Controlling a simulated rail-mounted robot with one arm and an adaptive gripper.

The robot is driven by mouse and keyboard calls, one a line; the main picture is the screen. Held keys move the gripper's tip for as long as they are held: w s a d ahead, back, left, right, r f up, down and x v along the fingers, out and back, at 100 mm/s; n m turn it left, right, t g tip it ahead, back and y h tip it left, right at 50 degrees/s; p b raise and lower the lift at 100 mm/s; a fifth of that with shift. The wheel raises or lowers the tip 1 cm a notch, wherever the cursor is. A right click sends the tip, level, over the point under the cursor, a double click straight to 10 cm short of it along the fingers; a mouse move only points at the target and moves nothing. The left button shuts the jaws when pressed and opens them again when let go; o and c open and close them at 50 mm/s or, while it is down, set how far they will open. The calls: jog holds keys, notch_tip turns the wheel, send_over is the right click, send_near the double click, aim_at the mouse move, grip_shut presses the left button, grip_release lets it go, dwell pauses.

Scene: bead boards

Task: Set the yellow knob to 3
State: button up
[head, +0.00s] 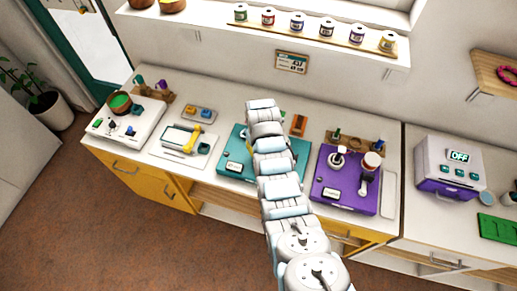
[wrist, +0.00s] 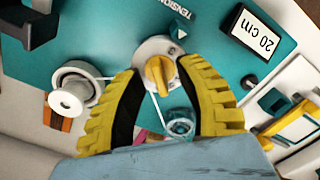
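The yellow knob (wrist: 159,76) sits on a pale round dial on the teal board (wrist: 110,20), beside the partly cut-off word "TENSION" and a small dark teal marker with a triangle. No dial numbers are readable, so I cannot tell its setting. My gripper (wrist: 163,72) is open, with its two yellow ribbed fingers reaching to either side of the dial. Gaps show between the fingers and the yellow knob. In the head view the teal board (head: 232,155) is partly hidden behind my arm, and the knob and gripper cannot be made out.
On the teal board, a white spool (wrist: 70,95) with thread stands left of the knob and a "20 cm" display (wrist: 256,35) lies right. The purple board (head: 330,190) stands right of my arm. A white board with a yellow handle (head: 193,138) lies left.

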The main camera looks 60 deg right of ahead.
jog(key=shift+r, duration=3.7)
